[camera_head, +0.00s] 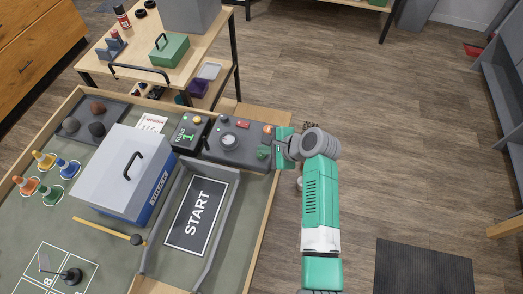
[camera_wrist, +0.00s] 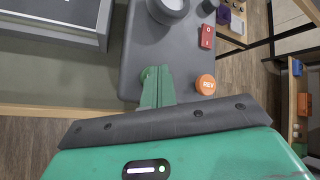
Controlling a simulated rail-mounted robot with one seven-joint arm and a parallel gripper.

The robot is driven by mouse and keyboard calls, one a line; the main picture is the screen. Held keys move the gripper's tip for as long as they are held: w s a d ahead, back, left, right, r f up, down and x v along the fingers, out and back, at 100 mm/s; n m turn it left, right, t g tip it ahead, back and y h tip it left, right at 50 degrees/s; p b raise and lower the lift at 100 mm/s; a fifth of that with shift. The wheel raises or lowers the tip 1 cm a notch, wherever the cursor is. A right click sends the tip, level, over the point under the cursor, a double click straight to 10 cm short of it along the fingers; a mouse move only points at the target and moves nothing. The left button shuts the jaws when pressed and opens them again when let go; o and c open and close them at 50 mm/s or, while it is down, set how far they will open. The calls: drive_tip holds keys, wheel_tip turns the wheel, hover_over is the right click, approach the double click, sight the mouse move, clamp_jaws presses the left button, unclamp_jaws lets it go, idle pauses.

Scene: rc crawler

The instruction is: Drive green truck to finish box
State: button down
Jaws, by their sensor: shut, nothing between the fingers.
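No green truck and no box marked finish show in either view. The grey control box (camera_head: 237,148) stands at the top right of the play table. It carries a round knob (camera_head: 228,142), a red 0/I switch (camera_wrist: 207,37) and an orange REV button (camera_wrist: 205,84). My gripper (camera_wrist: 155,73) is shut and empty, its green fingertips at the near edge of the control box beside the REV button. Whether they touch the box, or cover a green button there, I cannot tell. The START mat (camera_head: 196,214) lies bare in a grey-walled bay.
A grey-lidded blue case (camera_head: 125,172) stands left of the bay. A black box (camera_head: 190,133) with a green 1 adjoins the control box. Small cones (camera_head: 45,160), a tray of rocks (camera_head: 95,118) and a yellow barrier (camera_head: 103,229) lie left. Open floor lies right.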

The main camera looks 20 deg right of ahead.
idle(0.8)
drive_tip(key=shift+r+p, duration=0.9)
drive_tip(key=shift+p, duration=0.15)
drive_tip(key=shift+r, duration=0.1)
wheel_tip(320, 180, up, 5)
drive_tip(key=p, duration=0.5)
